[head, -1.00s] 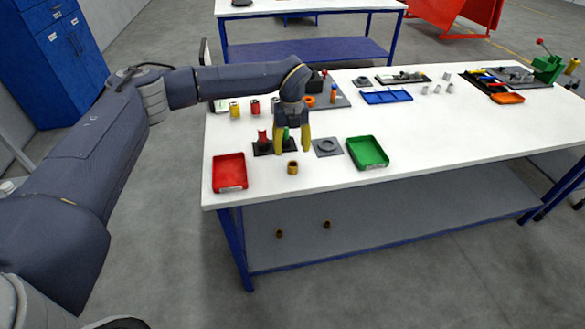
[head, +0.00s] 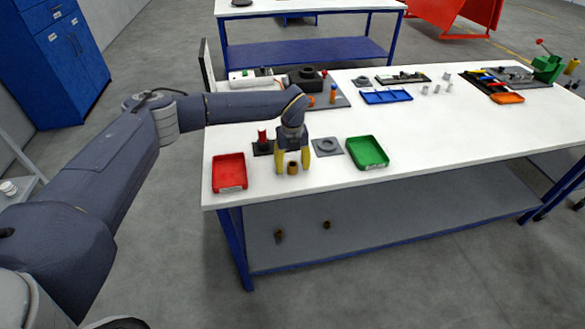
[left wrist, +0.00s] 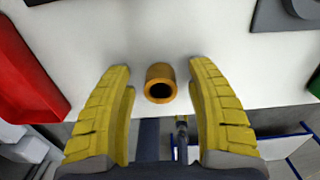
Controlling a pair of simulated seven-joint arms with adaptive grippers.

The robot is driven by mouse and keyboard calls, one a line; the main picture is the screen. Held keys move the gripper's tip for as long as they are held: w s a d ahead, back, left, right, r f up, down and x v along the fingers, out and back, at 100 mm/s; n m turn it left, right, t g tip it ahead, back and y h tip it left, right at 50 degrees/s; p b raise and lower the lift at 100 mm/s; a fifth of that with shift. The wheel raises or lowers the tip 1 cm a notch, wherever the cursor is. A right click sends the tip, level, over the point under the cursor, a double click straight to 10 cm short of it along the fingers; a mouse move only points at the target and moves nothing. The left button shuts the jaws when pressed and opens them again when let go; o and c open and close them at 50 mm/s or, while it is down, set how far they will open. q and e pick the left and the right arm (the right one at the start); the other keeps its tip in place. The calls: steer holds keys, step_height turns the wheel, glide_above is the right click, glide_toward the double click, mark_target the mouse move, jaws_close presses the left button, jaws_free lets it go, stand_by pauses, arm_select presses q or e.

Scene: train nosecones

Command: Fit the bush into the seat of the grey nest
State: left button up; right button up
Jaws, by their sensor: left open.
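The bush (head: 293,168), a short brown-gold hollow cylinder, stands upright on the white table near its front edge. It also shows in the left wrist view (left wrist: 160,83), bore facing the camera. My left gripper (head: 293,164) is open, pointing down, with one yellow finger on each side of the bush and gaps between. The grey nest (head: 327,146), a square plate with a round raised seat, lies just right of and behind the gripper; the seat looks empty. My right gripper is not in view.
A red tray (head: 229,172) lies left of the bush and a green tray (head: 367,152) right of the nest. A dark plate with a red piece (head: 263,137) is close behind the gripper. The table's right front is clear.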

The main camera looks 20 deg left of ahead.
arm_select(q)
steer(key=shift+c, duration=0.4)
jaws_close()
stand_by(0.4)
